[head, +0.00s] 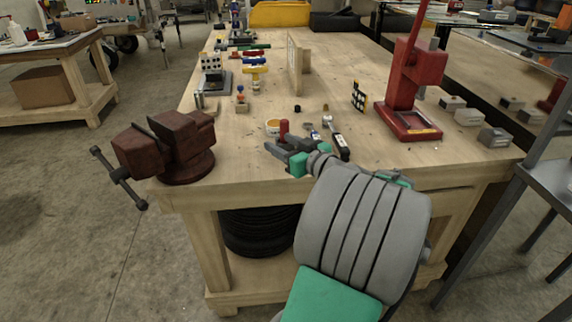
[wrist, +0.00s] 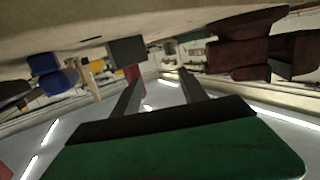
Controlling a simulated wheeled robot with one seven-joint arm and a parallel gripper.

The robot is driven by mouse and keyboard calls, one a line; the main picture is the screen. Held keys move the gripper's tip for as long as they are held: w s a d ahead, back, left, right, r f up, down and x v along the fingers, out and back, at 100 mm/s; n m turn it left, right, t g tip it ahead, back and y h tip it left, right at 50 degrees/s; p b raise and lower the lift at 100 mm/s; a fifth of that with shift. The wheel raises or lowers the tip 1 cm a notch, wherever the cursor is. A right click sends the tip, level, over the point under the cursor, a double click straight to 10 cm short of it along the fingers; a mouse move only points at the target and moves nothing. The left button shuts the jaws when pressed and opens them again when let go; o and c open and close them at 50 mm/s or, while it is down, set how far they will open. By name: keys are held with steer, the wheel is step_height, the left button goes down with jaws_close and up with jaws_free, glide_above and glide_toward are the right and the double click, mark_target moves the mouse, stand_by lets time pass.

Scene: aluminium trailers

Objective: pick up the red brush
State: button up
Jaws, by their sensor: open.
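A small upright red piece (head: 284,128), the likeliest red brush, stands on the wooden workbench just beyond my gripper; its lower part is hidden, and I cannot make out bristles. A red shape, perhaps the same piece, shows beside the left finger in the wrist view (wrist: 131,72). My gripper (head: 276,147) is open and low over the near part of the bench. In the wrist view, nothing shows held between the two fingers of my gripper (wrist: 160,78).
A dark red vise (head: 185,145) sits at the bench's near left corner. A red press (head: 408,85) stands to the right. The bench's middle is mostly clear.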

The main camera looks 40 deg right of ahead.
mark_target(285, 129)
steer(key=shift+m+t+h, duration=0.5)
steer(key=shift+t+h, duration=0.1)
steer(key=shift+h, duration=0.3)
steer(key=s+d, duration=0.1)
steer(key=d, duration=0.1)
steer(key=s+d, duration=0.1)
steer(key=d, duration=0.1)
steer(key=shift+s, duration=0.3)
steer(key=w, duration=0.5)
steer(key=w+d, duration=0.1)
steer(key=w, duration=0.1)
steer(key=shift+w+r, duration=0.15)
steer(key=shift+w, duration=0.1)
steer(key=shift+c, duration=0.4)
jaws_close()
